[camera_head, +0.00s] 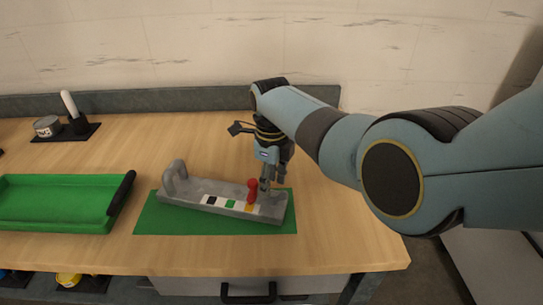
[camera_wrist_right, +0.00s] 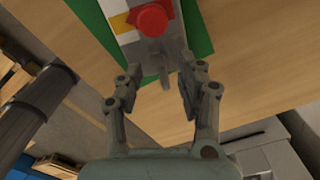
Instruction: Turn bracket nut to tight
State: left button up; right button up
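A grey bracket-like fixture (camera_head: 180,184) lies on a green mat (camera_head: 160,218); it has an upright lug at its left end. A red knob (camera_head: 252,192), probably the bracket nut, stands upright near its right end, beside a strip with black, green and yellow patches. My right gripper (camera_head: 268,184) points down just right of the red knob. In the right wrist view the red knob (camera_wrist_right: 152,20) is beyond the fingertips. There my right gripper (camera_wrist_right: 157,82) is open, its fingers apart on either side of a narrow grey end piece. I cannot tell whether they touch it. My left gripper is not in view.
A green tray (camera_head: 60,205) with a black handle (camera_head: 121,192) stands left of the mat. A tin (camera_head: 47,126) and a white-handled tool (camera_head: 69,104) stand at the back left. The wooden table is clear behind the fixture.

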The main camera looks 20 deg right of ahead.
notch_tip(320, 180, up, 10)
jog(key=shift+f, duration=0.2)
dwell(0.3)
